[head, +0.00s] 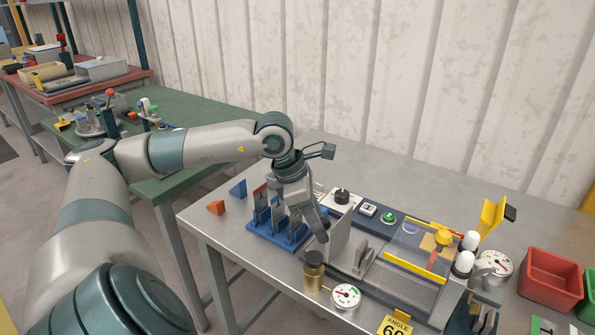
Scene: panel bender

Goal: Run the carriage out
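The panel bender (400,300) stands on the grey metal table, with a clear guard (412,250) edged in yellow over its right part. Upright grey plates (361,256) stand left of the guard; I cannot tell for certain which part is the carriage. A brass knob (313,264) sits at the machine's left front. My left gripper (319,228) points down beside the machine's left end, just behind the brass knob and close to a pale upright plate (341,233). Its fingertips overlap in this view, so its opening and any contact are unclear. My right gripper is not in view.
A blue rack (266,236) with upright pieces stands left of my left gripper. Gauges (346,297), white-topped posts (464,262) and a red bin (551,279) are at the front and right. The table's back left is clear.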

